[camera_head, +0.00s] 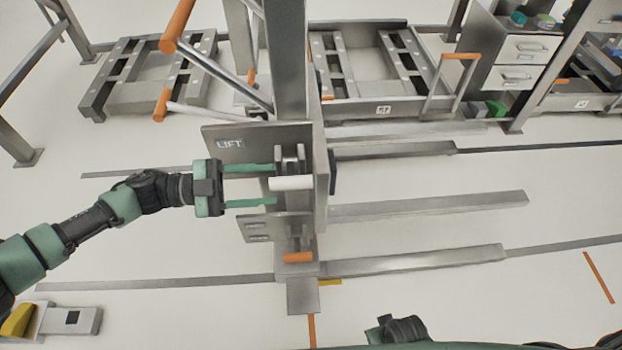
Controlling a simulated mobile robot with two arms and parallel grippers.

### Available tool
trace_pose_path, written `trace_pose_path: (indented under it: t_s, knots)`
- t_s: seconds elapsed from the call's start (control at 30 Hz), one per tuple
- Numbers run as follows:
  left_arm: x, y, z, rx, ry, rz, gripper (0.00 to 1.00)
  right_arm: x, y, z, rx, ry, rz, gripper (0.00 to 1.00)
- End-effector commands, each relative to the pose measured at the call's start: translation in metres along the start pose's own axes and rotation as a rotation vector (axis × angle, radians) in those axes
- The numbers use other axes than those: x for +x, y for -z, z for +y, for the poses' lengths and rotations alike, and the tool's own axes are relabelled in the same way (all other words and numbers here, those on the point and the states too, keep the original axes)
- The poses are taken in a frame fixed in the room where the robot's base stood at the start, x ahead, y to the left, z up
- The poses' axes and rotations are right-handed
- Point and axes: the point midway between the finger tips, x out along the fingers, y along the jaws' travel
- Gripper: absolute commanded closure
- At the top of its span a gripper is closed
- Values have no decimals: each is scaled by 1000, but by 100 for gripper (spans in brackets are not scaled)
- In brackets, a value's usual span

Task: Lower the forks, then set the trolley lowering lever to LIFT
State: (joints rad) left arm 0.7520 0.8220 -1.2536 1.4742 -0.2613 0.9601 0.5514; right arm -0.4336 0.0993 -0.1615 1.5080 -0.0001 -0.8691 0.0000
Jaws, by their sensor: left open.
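The trolley (318,170) stands in the middle, with a plate marked LIFT (235,144) on its left side. A short white lever (293,183) sticks out below the plate. Two flat grey forks, a farther one (430,206) and a nearer one (415,262), reach to the right, low over the floor; I cannot tell their exact height. My left gripper (274,185) is open, its green fingers pointing right, one above and one below the lever's left end. I cannot tell whether they touch it. My right gripper is not in view.
Pallet-like frames, one at left (150,75) and one at centre (365,65), stand at the back. A drawer cabinet (525,50) is at back right. An orange-tipped handle (175,25) rises from the trolley. The floor is mostly clear.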

Motion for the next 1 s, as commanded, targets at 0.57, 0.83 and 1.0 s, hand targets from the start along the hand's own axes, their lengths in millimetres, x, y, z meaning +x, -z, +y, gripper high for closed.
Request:
trace_pose_path:
  t_s: [0.57, 0.83, 1.0]
  knots:
    - [71, 0, 0, 1, -1, 1, 52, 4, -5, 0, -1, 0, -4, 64]
    - [78, 0, 0, 0, -1, 0, 52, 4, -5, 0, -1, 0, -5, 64]
    - [78, 0, 0, 0, -1, 0, 72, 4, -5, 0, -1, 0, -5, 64]
